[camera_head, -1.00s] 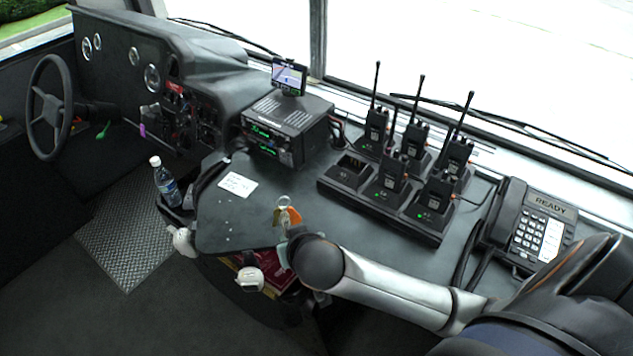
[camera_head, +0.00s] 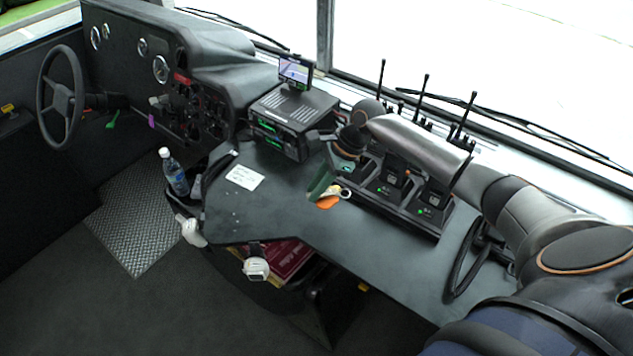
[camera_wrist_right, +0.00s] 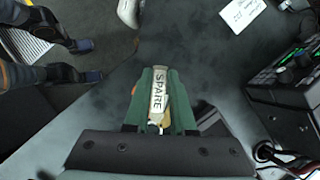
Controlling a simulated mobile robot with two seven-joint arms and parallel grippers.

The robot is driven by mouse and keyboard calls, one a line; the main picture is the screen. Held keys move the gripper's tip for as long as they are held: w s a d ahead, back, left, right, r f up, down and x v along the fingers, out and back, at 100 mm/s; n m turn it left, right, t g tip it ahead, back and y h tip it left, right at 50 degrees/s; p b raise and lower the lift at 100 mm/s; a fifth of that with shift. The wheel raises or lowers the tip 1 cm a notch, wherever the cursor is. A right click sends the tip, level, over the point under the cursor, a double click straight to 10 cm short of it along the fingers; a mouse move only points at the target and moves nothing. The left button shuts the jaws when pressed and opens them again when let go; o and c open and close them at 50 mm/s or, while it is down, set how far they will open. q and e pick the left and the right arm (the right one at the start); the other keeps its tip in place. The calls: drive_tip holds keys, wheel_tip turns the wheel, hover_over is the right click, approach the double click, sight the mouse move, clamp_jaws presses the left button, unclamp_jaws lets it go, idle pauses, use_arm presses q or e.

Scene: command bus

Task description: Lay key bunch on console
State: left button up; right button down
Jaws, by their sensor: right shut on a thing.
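The key bunch (camera_head: 328,202), with an orange tag and a ring, is at the tips of my right gripper (camera_head: 323,186). The gripper's green fingers are shut on it. In the right wrist view its pale tag reading SPARE (camera_wrist_right: 158,92) lies between the fingers (camera_wrist_right: 161,98), with a brass-coloured piece beside it. The bunch is over the dark console (camera_head: 290,215), in front of the radio chargers; whether it touches the surface, I cannot tell. Part of the bunch is hidden by the fingers. My left gripper is not in view.
A white note (camera_head: 245,177) lies on the console to the left. The box with green displays (camera_head: 283,125) stands behind it. Several handheld radios (camera_head: 392,172) stand in chargers close to my right arm. A bottle (camera_head: 173,172) stands at the left edge. The front middle of the console is clear.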

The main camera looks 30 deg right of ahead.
sight(321, 198)
drive_tip(key=shift+w, duration=0.15)
drive_tip(key=shift+f, duration=0.7)
wheel_tip(321, 198, down, 5)
drive_tip(key=b, duration=0.5)
drive_tip(key=shift+r+b, duration=0.1)
drive_tip(key=shift+b, duration=0.2)
drive_tip(key=shift+p, duration=0.35)
drive_tip(key=shift+f, duration=0.6)
drive_tip(key=c, duration=0.7)
unclamp_jaws()
drive_tip(key=shift+r+p, duration=1.4)
drive_tip(key=shift+p, duration=0.55)
